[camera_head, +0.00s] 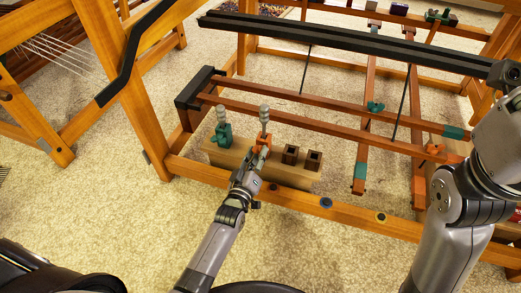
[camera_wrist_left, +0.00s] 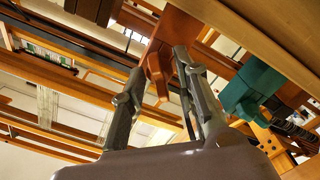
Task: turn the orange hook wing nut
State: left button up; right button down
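The orange hook (camera_head: 262,138) stands on a wooden block at the loom's near left, with a grey-tipped post above it. My left gripper (camera_head: 250,164) is just in front of it, on its near side. In the left wrist view the orange wing nut (camera_wrist_left: 157,72) hangs from the orange hook body (camera_wrist_left: 178,27). The fingers of my left gripper (camera_wrist_left: 160,62) stand apart on either side of the wing nut, and I see no clear grip on it. My right arm comes in at the right, but its gripper is out of view.
A green hook (camera_head: 223,131) stands left of the orange one, and it shows at right in the wrist view (camera_wrist_left: 250,88). Two dark square sockets (camera_head: 302,157) are to the right on the wooden block (camera_head: 230,158). Loom beams surround the block; open carpet lies in front.

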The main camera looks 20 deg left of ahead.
pick_arm(q)
grip_shut()
dwell(0.4)
